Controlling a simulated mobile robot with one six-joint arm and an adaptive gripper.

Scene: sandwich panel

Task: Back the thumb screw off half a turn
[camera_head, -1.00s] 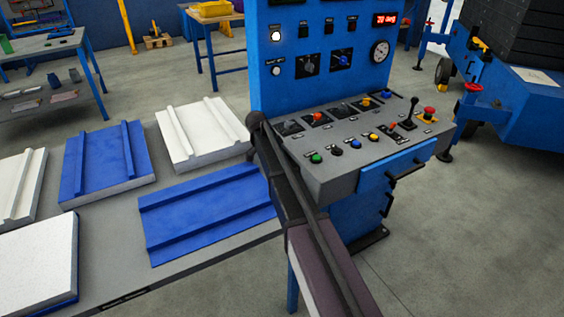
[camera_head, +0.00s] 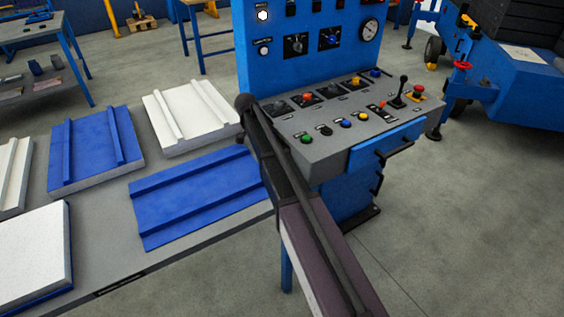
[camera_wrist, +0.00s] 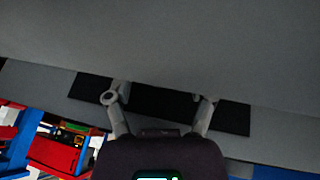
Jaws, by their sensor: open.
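I cannot pick out a thumb screw for certain in either view. The control console has a sloped grey panel (camera_head: 300,150) with several buttons, knobs and a lever, and an upright blue panel (camera_head: 285,75) behind it. In the wrist view my gripper (camera_wrist: 160,97) is open, its two fingers spread apart. A black strip (camera_wrist: 160,104) on a grey surface (camera_wrist: 160,45) lies behind the fingertips; nothing shows between them. I cannot tell whether the fingers touch that surface. In the head view my arm crosses the console's left end, and its gripper cannot be made out.
Blue and white panels, including a flat blue panel (camera_head: 195,195), lie on the grey table (camera_head: 110,225) left of my arm. A red emergency button (camera_head: 419,90) and black lever (camera_head: 401,85) stand at the console's right. A blue cart (camera_head: 515,90) is beyond. Floor at right is clear.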

